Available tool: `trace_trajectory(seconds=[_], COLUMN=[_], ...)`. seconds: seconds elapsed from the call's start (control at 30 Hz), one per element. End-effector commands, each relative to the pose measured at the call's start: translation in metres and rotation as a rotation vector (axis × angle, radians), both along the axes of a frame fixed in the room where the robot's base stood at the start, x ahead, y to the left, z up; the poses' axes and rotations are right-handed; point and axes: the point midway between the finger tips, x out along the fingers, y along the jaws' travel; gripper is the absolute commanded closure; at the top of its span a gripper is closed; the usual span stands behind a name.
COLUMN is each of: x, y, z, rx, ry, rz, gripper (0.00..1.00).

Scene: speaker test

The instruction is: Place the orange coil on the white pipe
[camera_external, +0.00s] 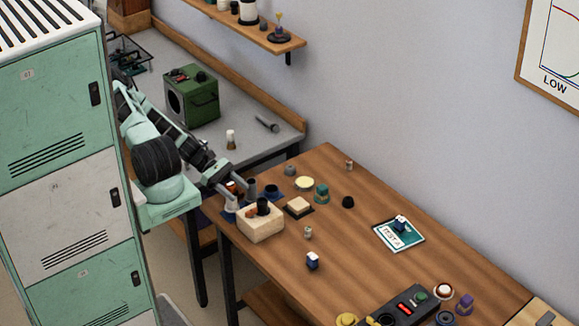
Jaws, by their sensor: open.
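My gripper (238,189) is open at the left end of the wooden table, its fingers pointing down and right. A small orange-brown ring-like piece (231,186), which looks like the orange coil, shows between or just behind the fingers. A short white upright piece (231,206), which looks like the white pipe, stands on a dark blue base right below it. I cannot tell whether the coil touches the pipe or a finger. The fingers partly hide this spot.
A black control box (405,308) is at the front.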

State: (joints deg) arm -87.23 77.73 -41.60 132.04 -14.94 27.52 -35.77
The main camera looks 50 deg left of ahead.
Motion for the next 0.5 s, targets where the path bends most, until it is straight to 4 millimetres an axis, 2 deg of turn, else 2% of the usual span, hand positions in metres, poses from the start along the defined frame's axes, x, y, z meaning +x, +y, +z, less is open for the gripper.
trace_trajectory(seconds=[0.17,0.5], x=[-0.004,-0.024], y=[0.015,0.076], z=[0.010,0.037], rx=[0.003,0.004], ry=[0.001,0.000], rz=[0.002,0.003], gripper=[0.47,0.47])
